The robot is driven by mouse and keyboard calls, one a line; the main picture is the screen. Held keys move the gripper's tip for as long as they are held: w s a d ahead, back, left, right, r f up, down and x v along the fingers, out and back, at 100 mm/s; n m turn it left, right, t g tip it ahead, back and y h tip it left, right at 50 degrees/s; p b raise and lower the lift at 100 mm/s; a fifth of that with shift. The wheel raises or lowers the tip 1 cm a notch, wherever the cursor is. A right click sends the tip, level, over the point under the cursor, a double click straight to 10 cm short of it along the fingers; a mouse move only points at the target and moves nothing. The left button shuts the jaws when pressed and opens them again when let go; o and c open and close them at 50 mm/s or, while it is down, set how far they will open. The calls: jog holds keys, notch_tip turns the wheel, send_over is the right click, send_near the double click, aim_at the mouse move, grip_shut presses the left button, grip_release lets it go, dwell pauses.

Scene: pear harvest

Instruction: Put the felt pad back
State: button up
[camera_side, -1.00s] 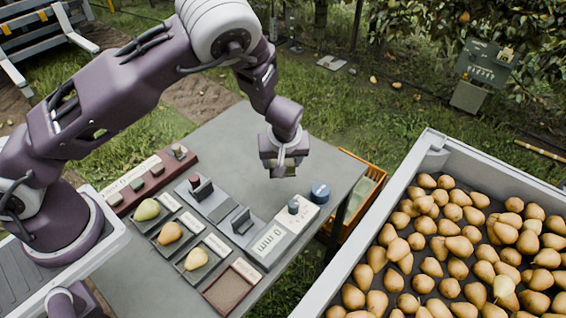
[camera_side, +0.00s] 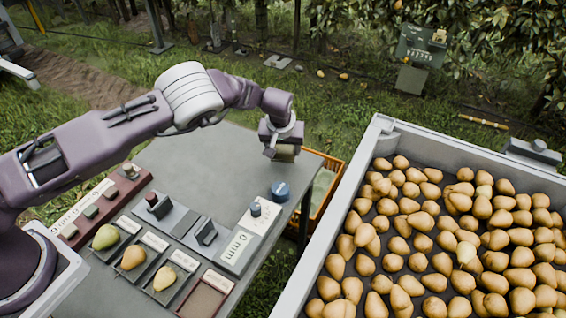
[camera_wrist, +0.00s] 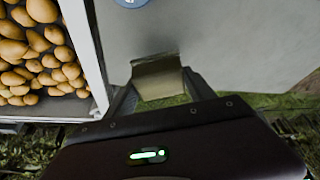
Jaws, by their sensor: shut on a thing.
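My gripper (camera_side: 283,153) is shut on a tan, block-like felt pad (camera_side: 288,150). It holds the pad near the table's far right corner, beyond the round blue puck (camera_side: 281,190). In the wrist view the pad (camera_wrist: 157,78) sits between the two fingers, with the grey table (camera_wrist: 220,40) behind it. I cannot tell how high it is above the table. A shallow tray with a bare reddish-brown floor (camera_side: 203,300) is at the table's near end.
Three trays with pears (camera_side: 134,257) line the table's front. Grey fixtures (camera_side: 205,232) and a "0 mm" gauge block (camera_side: 236,248) stand behind them. An orange crate (camera_side: 325,190) is beside the table's right edge. A large bin of pears (camera_side: 375,130) is further right. The table's middle is clear.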

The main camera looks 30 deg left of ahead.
aim_at(283, 159)
jog(key=shift+f, duration=2.4)
jog(key=shift+f, duration=0.1)
jog(key=o, duration=1.3)
jog(key=shift+f, duration=0.1)
jog(key=shift+r, duration=0.5)
jog(key=v, duration=1.1)
jog(key=shift+s+r, duration=0.15)
jog(key=shift+s, duration=0.15)
